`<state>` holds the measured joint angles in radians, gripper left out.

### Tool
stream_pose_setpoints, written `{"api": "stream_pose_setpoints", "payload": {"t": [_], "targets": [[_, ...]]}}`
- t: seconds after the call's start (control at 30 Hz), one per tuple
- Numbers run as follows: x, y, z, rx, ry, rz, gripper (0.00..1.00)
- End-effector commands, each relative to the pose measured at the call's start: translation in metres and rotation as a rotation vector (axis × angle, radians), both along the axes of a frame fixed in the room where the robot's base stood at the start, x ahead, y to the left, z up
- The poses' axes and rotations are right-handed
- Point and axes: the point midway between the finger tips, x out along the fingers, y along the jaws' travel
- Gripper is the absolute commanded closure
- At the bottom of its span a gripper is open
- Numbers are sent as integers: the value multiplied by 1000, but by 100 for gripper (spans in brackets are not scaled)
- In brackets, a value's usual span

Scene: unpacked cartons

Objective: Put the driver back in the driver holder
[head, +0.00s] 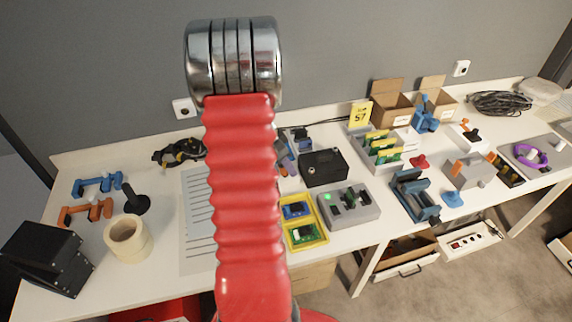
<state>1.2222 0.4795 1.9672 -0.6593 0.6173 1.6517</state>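I cannot pick out the driver for certain. A small orange and black piece (469,130) at a white block on the right part of the bench could be a tool in a stand, but it is too small to tell. A grey block with an orange part (468,170) stands in front of it; I cannot tell whether it is the driver holder. My red arm with its metal joint rises through the middle of the head view and hides part of the bench. My gripper is not in view.
The white bench (150,270) carries a tape roll (128,238), black boxes (323,167), a yellow tray (304,222), a grey fixture (349,205), a board rack (383,148), a blue vise (415,195) and a purple ring (530,155). Cartons (393,103) stand at the back.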

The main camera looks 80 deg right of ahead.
Motion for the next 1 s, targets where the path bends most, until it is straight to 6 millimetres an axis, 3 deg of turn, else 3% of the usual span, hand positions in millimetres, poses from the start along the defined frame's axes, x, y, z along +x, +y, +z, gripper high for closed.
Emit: {"api": "stream_pose_setpoints", "payload": {"t": [0.37,1.0], "targets": [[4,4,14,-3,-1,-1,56],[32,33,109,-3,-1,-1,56]]}}
